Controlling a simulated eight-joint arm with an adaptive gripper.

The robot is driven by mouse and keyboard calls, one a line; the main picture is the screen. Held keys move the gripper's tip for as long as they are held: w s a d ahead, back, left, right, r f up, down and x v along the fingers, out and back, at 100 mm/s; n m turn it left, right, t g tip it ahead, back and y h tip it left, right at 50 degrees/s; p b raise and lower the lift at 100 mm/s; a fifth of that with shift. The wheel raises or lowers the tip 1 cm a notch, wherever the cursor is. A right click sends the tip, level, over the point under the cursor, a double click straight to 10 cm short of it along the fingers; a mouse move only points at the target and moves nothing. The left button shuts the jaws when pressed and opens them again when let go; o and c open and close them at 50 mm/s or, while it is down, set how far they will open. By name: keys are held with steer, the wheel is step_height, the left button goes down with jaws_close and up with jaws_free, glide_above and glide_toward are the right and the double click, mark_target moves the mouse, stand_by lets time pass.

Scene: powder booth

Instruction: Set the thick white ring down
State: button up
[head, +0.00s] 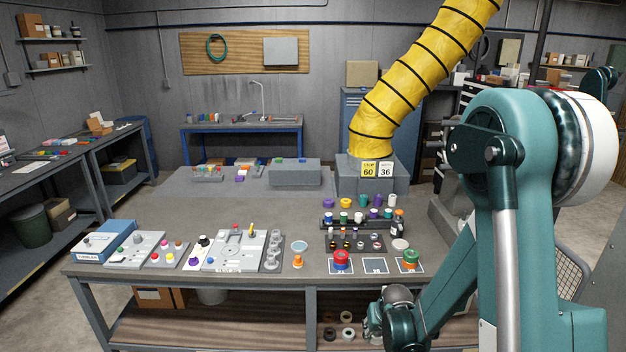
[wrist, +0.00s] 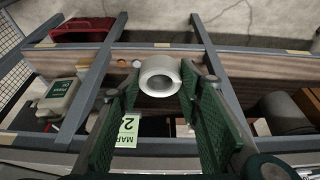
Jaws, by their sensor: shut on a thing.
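In the wrist view the thick white ring (wrist: 160,75) sits between the fingertips of my gripper (wrist: 161,82), which is shut on it. The ring's open centre faces the camera. Brown shelf boards show behind it, and I cannot tell whether it touches them. In the head view my gripper (head: 384,314) is low at the front of the workbench (head: 200,284), below the tabletop edge. I cannot pick out the held ring there with certainty.
Several small rings (head: 347,317) lie on the workbench's lower shelf (head: 230,326), left of my gripper. On the tabletop, a red ring (head: 341,256) and a green ring (head: 410,256) flank an empty marked square (head: 375,266). A red bin (wrist: 82,29) shows in the wrist view.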

stand_by(0.3)
steer(key=w+d+r+p, duration=0.3)
steer(key=w+r+p, duration=0.4)
steer(key=w+r, duration=1.5)
steer(key=w, duration=0.3)
steer(key=shift+r, duration=0.4)
steer(key=shift+w+f, duration=0.1)
steer(key=shift+f, duration=3.05)
steer(key=shift+f, duration=0.15)
steer(key=shift+f, duration=1.75)
